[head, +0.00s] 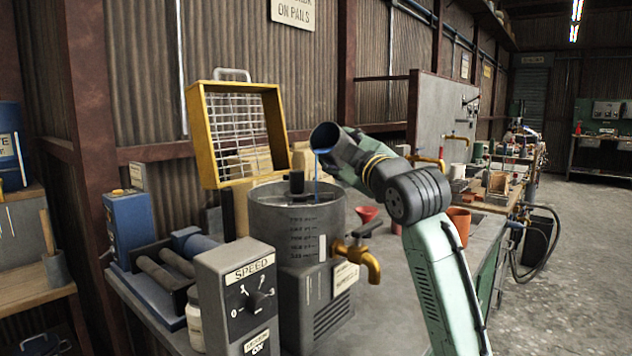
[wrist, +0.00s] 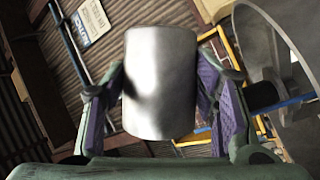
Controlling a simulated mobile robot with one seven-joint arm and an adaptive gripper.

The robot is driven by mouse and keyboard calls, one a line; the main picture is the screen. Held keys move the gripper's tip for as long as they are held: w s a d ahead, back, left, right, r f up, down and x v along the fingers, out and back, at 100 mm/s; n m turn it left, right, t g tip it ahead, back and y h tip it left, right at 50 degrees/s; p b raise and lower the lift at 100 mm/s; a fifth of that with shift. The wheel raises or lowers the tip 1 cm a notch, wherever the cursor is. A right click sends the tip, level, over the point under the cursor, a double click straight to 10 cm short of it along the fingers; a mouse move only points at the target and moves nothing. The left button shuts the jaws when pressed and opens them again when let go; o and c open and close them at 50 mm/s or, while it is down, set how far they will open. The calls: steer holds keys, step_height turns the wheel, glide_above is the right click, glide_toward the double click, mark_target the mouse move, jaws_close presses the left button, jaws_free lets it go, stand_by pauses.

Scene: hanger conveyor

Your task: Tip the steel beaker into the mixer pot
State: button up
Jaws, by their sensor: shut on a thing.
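The steel beaker (head: 343,151) is held tipped over the mixer pot (head: 296,226), with its dark mouth facing left. A thin blue stream (head: 317,172) runs from its lip down into the pot's open top. My gripper (head: 352,152) is shut on the beaker, above the pot's right side. In the wrist view, the beaker (wrist: 160,85) sits between both fingers of my gripper (wrist: 163,100), and part of the pot (wrist: 276,55) shows at right. The inside of the pot is mostly hidden.
The yellow-framed wire guard (head: 196,138) stands raised behind the pot. A brass tap (head: 362,259) sticks out from the pot's right front. A grey speed box (head: 240,298) stands in front at left. A red funnel (head: 367,214) and an orange cup (head: 459,226) are on the bench at right.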

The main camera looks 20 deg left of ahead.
steer(key=shift+s+f+n+y+b, duration=0.1)
steer(key=shift+f+n+y+b, duration=0.15)
steer(key=shift+n+y+b, duration=0.45)
steer(key=shift+s+f+n+y+b, duration=0.1)
steer(key=shift+f+n+y+b, duration=0.2)
steer(key=shift+n+b, duration=0.75)
stand_by(0.8)
steer(key=shift+r+n, duration=0.1)
steer(key=shift+n, duration=0.15)
stand_by(0.5)
steer(key=shift+a+f+n+y+b, duration=0.1)
steer(key=shift+f+n+y+b, duration=0.15)
steer(key=shift+n+y+b, duration=0.2)
steer(key=shift+s+n+b, duration=0.2)
steer(key=shift+n+b, duration=0.1)
steer(key=shift+n, duration=0.35)
steer(key=r+m+p, duration=0.1)
steer(key=p, duration=0.2)
steer(key=shift+w+r+m+h, duration=0.1)
steer(key=shift+r+m+h, duration=0.2)
steer(key=shift+m, duration=0.1)
steer(key=shift+w+r+m+h+p, duration=0.2)
steer(key=shift+m+h+p, duration=0.25)
steer(key=shift+m+p, duration=0.45)
steer(key=shift+m+h+p, duration=0.4)
steer(key=shift+m+p, duration=0.35)
steer(key=shift+m, duration=0.15)
steer(key=shift+w+f, duration=0.1)
steer(key=shift+f, duration=0.25)
steer(key=shift+r, duration=0.1)
